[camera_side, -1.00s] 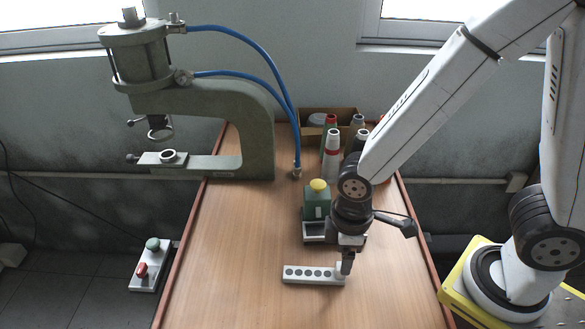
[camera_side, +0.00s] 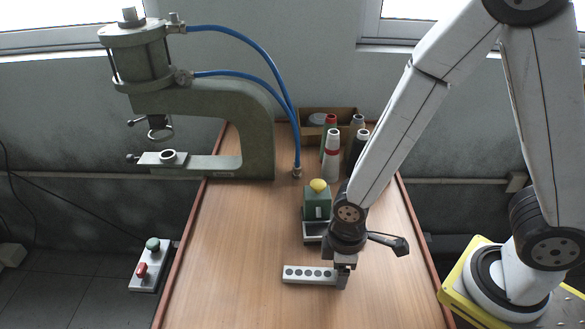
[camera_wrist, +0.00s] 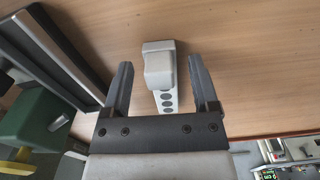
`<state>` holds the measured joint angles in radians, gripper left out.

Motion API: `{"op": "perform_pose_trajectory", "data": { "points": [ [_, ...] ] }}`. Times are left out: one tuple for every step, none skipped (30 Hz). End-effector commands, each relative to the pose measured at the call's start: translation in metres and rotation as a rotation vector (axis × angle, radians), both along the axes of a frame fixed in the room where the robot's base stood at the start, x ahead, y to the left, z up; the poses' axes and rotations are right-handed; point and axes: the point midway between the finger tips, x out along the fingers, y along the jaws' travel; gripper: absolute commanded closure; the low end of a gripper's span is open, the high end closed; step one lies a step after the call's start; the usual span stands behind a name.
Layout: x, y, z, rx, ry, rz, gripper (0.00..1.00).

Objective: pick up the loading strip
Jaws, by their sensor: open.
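The loading strip (camera_side: 308,274) is a light grey bar with a row of dark round holes, lying on the wooden table. Its right end has a raised grey block. My gripper (camera_side: 343,277) is low over that right end. In the wrist view my gripper (camera_wrist: 160,92) is open, with one finger on each side of the strip's block end (camera_wrist: 160,68). Gaps show between the block and both fingers.
A green device with a yellow button (camera_side: 318,200) stands just behind my gripper. A green pneumatic press (camera_side: 245,120) stands at the back left, with blue hoses. Cones of thread (camera_side: 332,150) and a cardboard box stand at the back. The table's left front (camera_side: 215,270) is clear.

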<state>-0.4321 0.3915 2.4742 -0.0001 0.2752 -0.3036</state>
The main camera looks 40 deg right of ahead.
Motion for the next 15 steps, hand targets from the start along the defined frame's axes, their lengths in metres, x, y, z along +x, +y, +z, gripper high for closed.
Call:
{"op": "perform_pose_trajectory", "data": {
  "points": [
    [0.0000, 0.0000, 0.0001, 0.000, 0.000, 0.000, 0.24],
    [0.0000, 0.0000, 0.0001, 0.000, 0.000, 0.000, 0.24],
    [0.0000, 0.0000, 0.0001, 0.000, 0.000, 0.000, 0.24],
    [0.0000, 0.0000, 0.0001, 0.000, 0.000, 0.000, 0.24],
    [0.0000, 0.0000, 0.0001, 0.000, 0.000, 0.000, 0.24],
    [0.0000, 0.0000, 0.0002, 0.000, 0.000, 0.000, 0.24],
    [0.0000, 0.0000, 0.0002, 0.000, 0.000, 0.000, 0.24],
    [0.0000, 0.0000, 0.0002, 0.000, 0.000, 0.000, 0.24],
    [0.0000, 0.0000, 0.0002, 0.000, 0.000, 0.000, 0.24],
    [0.0000, 0.0000, 0.0002, 0.000, 0.000, 0.000, 0.24],
    [0.0000, 0.0000, 0.0002, 0.000, 0.000, 0.000, 0.30],
    [0.0000, 0.0000, 0.0002, 0.000, 0.000, 0.000, 0.43],
    [0.0000, 0.0000, 0.0002, 0.000, 0.000, 0.000, 0.52],
    [0.0000, 0.0000, 0.0002, 0.000, 0.000, 0.000, 0.62],
    [0.0000, 0.0000, 0.0002, 0.000, 0.000, 0.000, 0.74]
  ]
}}
